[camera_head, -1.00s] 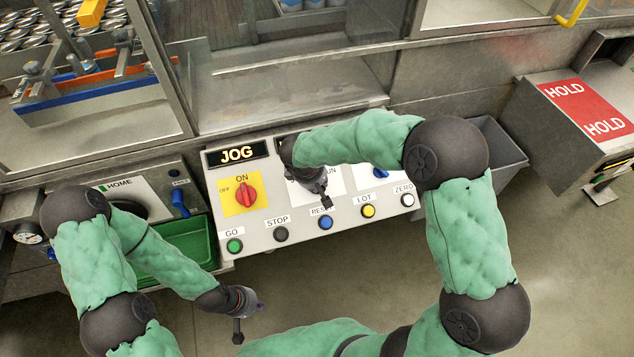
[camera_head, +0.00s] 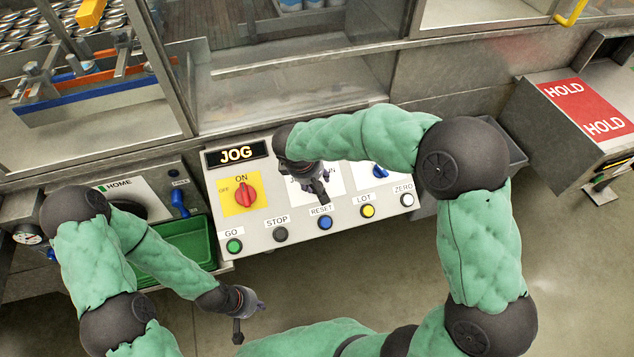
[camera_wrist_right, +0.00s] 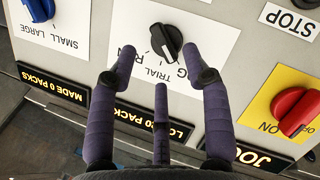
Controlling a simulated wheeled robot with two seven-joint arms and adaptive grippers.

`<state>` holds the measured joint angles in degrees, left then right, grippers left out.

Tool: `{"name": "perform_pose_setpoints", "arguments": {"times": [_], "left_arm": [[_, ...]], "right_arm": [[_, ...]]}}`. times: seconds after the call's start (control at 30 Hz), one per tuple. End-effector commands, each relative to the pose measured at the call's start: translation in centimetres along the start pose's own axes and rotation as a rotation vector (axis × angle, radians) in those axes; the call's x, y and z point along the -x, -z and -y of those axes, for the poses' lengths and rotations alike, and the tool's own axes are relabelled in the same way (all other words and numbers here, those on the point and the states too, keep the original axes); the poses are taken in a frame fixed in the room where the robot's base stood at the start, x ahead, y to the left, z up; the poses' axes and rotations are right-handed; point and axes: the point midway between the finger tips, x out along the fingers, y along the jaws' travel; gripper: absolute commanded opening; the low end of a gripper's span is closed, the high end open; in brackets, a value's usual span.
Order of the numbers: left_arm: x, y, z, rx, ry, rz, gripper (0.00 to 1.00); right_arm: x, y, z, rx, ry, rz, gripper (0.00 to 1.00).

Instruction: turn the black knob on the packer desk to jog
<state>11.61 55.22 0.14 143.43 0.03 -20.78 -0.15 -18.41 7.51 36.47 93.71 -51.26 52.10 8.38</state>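The black knob (camera_wrist_right: 166,40) sits on a white plate on the packer desk (camera_head: 262,236). In the right wrist view its white mark points toward the lettering, where TRIAL is readable and other words are partly covered. My right gripper (camera_wrist_right: 157,62) is open and empty, its fingers spread on the near side of the knob, with no clear contact. In the head view my right gripper (camera_head: 318,190) hides the knob. My left gripper (camera_head: 249,318) is open and empty, low in front of the desk. A lit display (camera_head: 237,153) reads JOG.
A red knob (camera_head: 246,194) on a yellow plate is left of my right gripper. A row of buttons, including green GO (camera_head: 234,246) and blue RESET (camera_head: 325,223), lines the front edge. A blue knob (camera_head: 380,171) is at the right. A green tray (camera_head: 185,250) stands left.

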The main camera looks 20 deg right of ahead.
Motion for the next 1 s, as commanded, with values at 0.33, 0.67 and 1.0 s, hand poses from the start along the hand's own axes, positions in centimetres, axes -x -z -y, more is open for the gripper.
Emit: {"name": "perform_pose_setpoints", "arguments": {"times": [0.33, 0.67, 1.0], "left_arm": [[0.0, 0.0, 0.0, 0.000, 0.000, 0.000, 0.00], [0.0, 0.0, 0.0, 0.000, 0.000, 0.000, 0.00], [0.0, 0.0, 0.0, 0.000, 0.000, 0.000, 0.00]], "right_arm": [[5.9, -0.1, 0.0, 0.000, 0.000, 0.001, 0.49], [6.9, -0.1, 0.1, 0.001, 0.002, 0.004, 0.49], [6.9, -0.1, 0.1, 0.001, 0.001, 0.004, 0.49]]}}
